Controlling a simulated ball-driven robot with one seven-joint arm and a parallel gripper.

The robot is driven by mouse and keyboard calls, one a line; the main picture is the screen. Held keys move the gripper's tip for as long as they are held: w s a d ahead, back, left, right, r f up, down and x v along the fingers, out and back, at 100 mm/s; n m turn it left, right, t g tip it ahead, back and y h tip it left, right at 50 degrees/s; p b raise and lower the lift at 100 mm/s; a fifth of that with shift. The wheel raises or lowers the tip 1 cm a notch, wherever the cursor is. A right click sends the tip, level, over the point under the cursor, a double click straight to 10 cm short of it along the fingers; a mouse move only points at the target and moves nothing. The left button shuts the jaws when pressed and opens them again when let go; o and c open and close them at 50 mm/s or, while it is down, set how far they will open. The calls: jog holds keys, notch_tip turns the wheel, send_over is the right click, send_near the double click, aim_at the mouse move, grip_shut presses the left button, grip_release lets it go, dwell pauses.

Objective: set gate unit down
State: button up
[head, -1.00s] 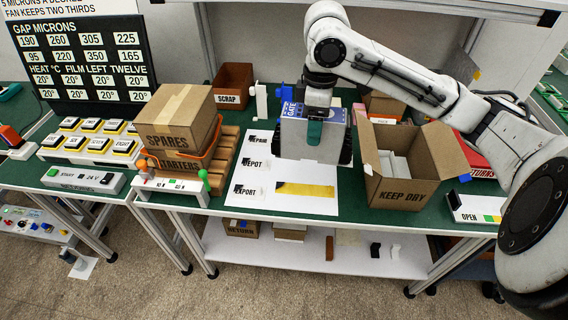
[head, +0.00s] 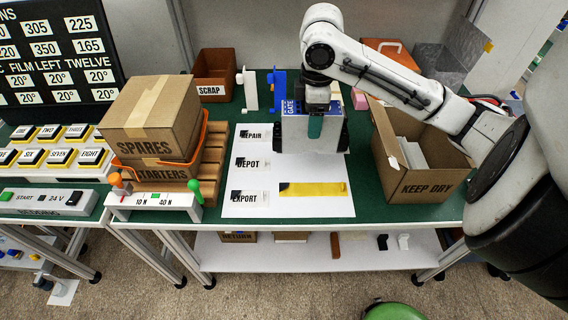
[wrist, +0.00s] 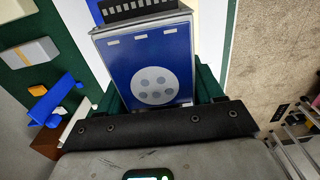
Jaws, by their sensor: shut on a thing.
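The gate unit (head: 296,135) is a grey box with a blue top marked GATE and dark sides. My gripper (head: 315,126) is shut on it from above, with a green finger against its front face. In the wrist view the unit's blue face (wrist: 150,62), with a pale disc of dark holes, lies between the green fingers. The unit is upright over the back right of a white sheet (head: 265,190). I cannot tell whether its underside touches the sheet. The sheet carries REPAIR (head: 252,133), DEPOT (head: 250,163) and EXPORT (head: 248,197) labels and a yellow strip (head: 315,190).
A KEEP DRY carton (head: 425,186) stands open close to the right. A SPARES box (head: 150,120) on a STARTERS crate (head: 150,172) stands left. A white stand (head: 248,90) and blue stand (head: 276,88) are behind, near a SCRAP bin (head: 212,70).

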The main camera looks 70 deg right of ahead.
notch_tip(320, 180, down, 11)
jog(key=shift+r+p, duration=0.2)
jog(key=shift+p, duration=0.1)
jog(key=shift+d, duration=0.1)
jog(key=shift+f, duration=0.2)
jog(key=o, duration=1.5)
